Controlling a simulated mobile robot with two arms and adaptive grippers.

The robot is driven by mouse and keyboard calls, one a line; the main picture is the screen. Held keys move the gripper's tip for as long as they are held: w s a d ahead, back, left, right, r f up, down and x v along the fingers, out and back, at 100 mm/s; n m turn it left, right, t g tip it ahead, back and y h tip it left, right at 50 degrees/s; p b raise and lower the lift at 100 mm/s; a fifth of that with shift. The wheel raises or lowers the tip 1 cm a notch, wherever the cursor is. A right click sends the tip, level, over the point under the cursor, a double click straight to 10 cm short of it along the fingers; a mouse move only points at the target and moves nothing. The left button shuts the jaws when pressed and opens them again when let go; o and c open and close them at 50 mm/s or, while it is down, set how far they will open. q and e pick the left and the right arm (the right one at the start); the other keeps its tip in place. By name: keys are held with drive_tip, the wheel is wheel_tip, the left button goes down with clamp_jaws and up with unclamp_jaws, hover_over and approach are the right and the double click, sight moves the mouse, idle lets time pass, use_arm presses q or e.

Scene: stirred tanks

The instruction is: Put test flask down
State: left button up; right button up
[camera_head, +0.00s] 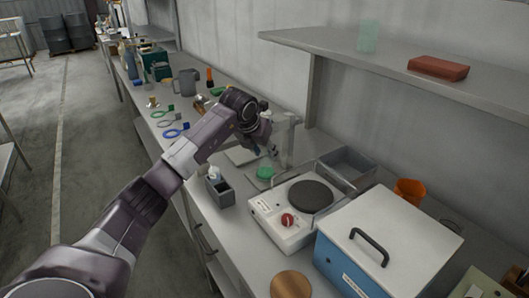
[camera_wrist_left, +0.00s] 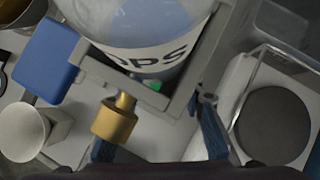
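The test flask (camera_head: 265,169), small with green contents, appears to stand on the bench beside the grey stand, just below my left gripper (camera_head: 258,146). Its upper part is partly hidden in the head view. In the left wrist view the blue fingers of my left gripper (camera_wrist_left: 160,142) are spread apart, with nothing held between them. A small green patch (camera_wrist_left: 153,86), probably the flask, shows beyond the grey frame; most of it is hidden. My right gripper is in neither view.
A lettered glass vessel (camera_wrist_left: 140,35) in a grey frame with a brass fitting (camera_wrist_left: 115,118) is close to my left fingers. A hotplate (camera_head: 310,197), a blue box with white lid (camera_head: 390,240) and a grey holder (camera_head: 219,191) stand around. A shelf (camera_head: 400,70) overhangs the bench.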

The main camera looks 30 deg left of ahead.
use_arm(q)
drive_tip(key=shift+r, duration=0.2)
drive_tip(key=a+b+v, duration=0.1)
drive_tip(key=v, duration=1.1)
drive_tip(key=shift+d, duration=0.45)
